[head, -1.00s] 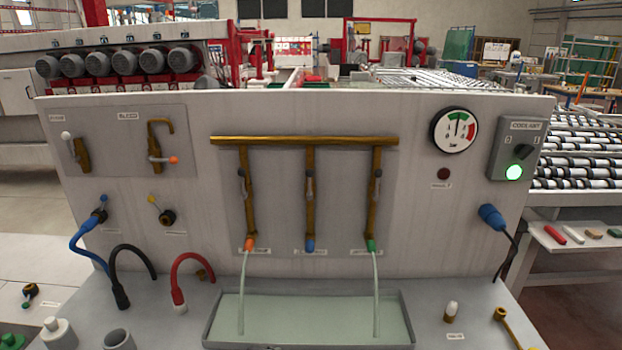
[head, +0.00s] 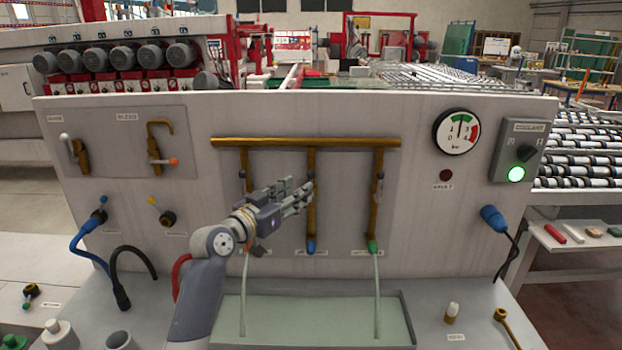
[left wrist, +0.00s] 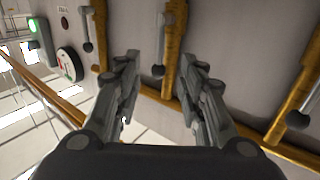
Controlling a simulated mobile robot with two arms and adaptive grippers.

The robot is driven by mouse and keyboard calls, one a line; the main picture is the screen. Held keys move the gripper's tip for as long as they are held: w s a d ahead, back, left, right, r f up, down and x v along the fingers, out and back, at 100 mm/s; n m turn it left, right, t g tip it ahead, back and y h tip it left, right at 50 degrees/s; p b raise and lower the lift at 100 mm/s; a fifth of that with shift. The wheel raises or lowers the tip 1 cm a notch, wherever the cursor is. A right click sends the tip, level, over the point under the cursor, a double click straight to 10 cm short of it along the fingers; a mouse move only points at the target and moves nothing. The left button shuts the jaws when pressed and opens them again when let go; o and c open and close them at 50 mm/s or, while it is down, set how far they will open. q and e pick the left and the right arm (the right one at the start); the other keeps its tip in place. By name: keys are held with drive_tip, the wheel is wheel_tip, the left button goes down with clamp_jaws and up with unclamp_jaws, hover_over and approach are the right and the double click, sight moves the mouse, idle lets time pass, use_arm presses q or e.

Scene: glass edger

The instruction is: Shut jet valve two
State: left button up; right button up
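Three brass jet pipes hang from a brass manifold (head: 345,142), each with a small grey lever. The middle pipe (head: 311,215) ends in a blue nozzle (head: 311,246), with no stream visible below it. Pale streams fall below the left and right pipes (head: 375,215); the right nozzle (head: 372,246) is green. My left gripper (head: 300,192) is in front of the panel at the middle pipe, partly hiding its lever. In the left wrist view the fingers are open, with the middle lever (left wrist: 159,50) between and beyond them; contact cannot be told. My right gripper is not in view.
A shallow tray (head: 408,320) lies below the jets. Bleed valves and hoses are at the left. A pressure gauge (head: 456,131) and coolant switch box (head: 517,150) are at the right. My left forearm crosses in front of the left pipe's lower part.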

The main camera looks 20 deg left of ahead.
sight(312, 182)
use_arm(q)
drive_tip(key=shift+p+x, duration=0.95)
drive_tip(key=shift+x, duration=2.7)
drive_tip(key=shift+f, duration=0.1)
clamp_jaws()
drive_tip(key=shift+w+f, duration=0.1)
